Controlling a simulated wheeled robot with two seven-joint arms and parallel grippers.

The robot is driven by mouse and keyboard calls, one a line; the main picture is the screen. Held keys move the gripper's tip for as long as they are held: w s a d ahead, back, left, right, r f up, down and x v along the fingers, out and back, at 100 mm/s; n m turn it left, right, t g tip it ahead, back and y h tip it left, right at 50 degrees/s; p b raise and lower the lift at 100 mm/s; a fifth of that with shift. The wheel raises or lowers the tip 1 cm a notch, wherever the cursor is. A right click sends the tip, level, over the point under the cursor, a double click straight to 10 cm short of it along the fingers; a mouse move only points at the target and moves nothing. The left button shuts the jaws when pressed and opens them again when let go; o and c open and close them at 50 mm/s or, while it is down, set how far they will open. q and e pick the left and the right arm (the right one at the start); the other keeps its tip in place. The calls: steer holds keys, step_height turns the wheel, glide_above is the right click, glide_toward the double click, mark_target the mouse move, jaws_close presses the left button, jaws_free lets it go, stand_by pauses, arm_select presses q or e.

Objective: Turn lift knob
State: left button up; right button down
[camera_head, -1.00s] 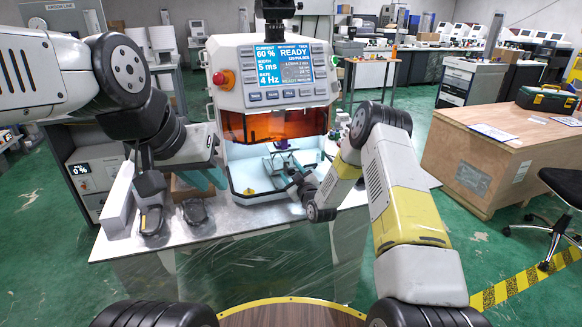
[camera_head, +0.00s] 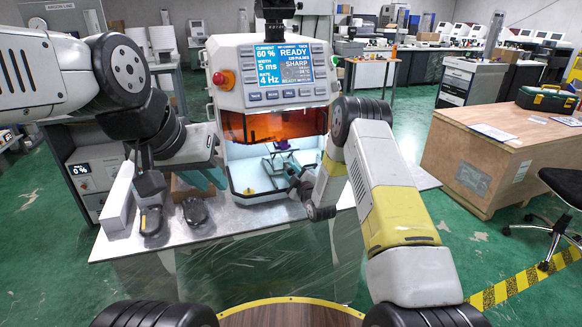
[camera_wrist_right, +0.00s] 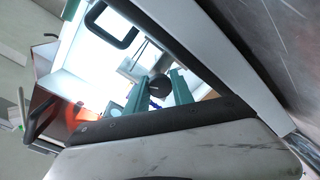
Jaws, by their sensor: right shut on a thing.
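The lift knob (camera_wrist_right: 160,86) is a dark round knob in the right wrist view, on the lit machine. The teal fingers of my right gripper (camera_wrist_right: 158,92) are on either side of it, and the gripper is shut on it. In the head view my right gripper (camera_head: 294,174) is at the right front of the machine's chamber, and the knob is hidden there. The machine (camera_head: 230,95) shows READY and SHARP on its screen (camera_head: 284,66). My left gripper (camera_head: 205,179), with teal fingers, hangs left of the chamber, away from the knob; its opening is unclear.
A purple piece (camera_head: 281,144) stands on a stage inside the chamber, under the orange shield (camera_head: 262,126). A red stop button (camera_head: 220,79) is on the machine's left. Two dark handheld objects (camera_head: 195,212) lie on the metal table (camera_head: 250,222). A wooden crate (camera_head: 490,160) stands at the right.

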steer(key=c, duration=1.1)
jaws_free()
steer(key=v, duration=0.7)
steer(key=shift+s+d, duration=0.1)
steer(key=shift+s, duration=0.3)
steer(key=shift+r, duration=0.1)
